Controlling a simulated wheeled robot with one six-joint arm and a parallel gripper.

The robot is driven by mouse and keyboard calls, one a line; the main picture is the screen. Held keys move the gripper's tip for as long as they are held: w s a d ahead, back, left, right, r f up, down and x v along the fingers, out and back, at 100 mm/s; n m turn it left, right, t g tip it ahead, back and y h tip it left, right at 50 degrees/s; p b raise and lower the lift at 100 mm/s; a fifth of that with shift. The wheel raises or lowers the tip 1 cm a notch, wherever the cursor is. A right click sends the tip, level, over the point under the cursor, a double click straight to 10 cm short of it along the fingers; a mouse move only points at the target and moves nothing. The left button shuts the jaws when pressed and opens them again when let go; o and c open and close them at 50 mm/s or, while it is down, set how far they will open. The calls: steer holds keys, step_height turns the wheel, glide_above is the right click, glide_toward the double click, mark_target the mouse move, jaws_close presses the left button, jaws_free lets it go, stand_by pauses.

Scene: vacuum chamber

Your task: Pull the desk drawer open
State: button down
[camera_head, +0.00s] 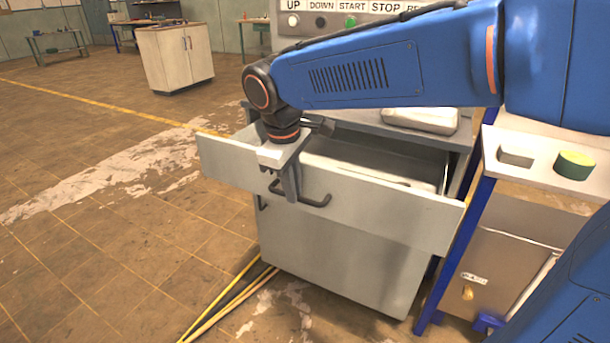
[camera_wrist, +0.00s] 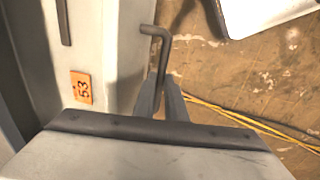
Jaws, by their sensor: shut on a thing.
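The grey desk drawer (camera_head: 395,210) is the top one of a grey metal desk cabinet (camera_head: 330,250). It stands pulled out, with its open inside showing behind the front panel. Its dark bar handle (camera_head: 317,201) is on the front panel. In the wrist view the handle (camera_wrist: 153,32) runs down between my two fingers (camera_wrist: 160,95). My fingers hide part of the handle.
A blue-legged table (camera_head: 535,145) with a green-and-yellow round object (camera_head: 575,165) stands close on the right. Yellow strips (camera_head: 225,300) lie on the floor. The tiled floor at left is clear.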

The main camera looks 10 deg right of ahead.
steer(key=shift+s+a+r, duration=0.1)
steer(key=shift+s+a, duration=0.35)
steer(key=shift+s, duration=0.25)
steer(key=shift+s+a, duration=0.45)
steer(key=shift+s, duration=0.2)
steer(key=c, duration=1.8)
jaws_free()
steer(key=s+r, duration=0.1)
steer(key=r, duration=0.4)
steer(key=a+r, duration=0.1)
steer(key=r, duration=0.5)
steer(key=s+r, duration=0.1)
steer(key=r, duration=0.5)
steer(key=shift+s+a, duration=0.35)
steer(key=shift+a, duration=0.05)
steer(key=shift+s, duration=0.1)
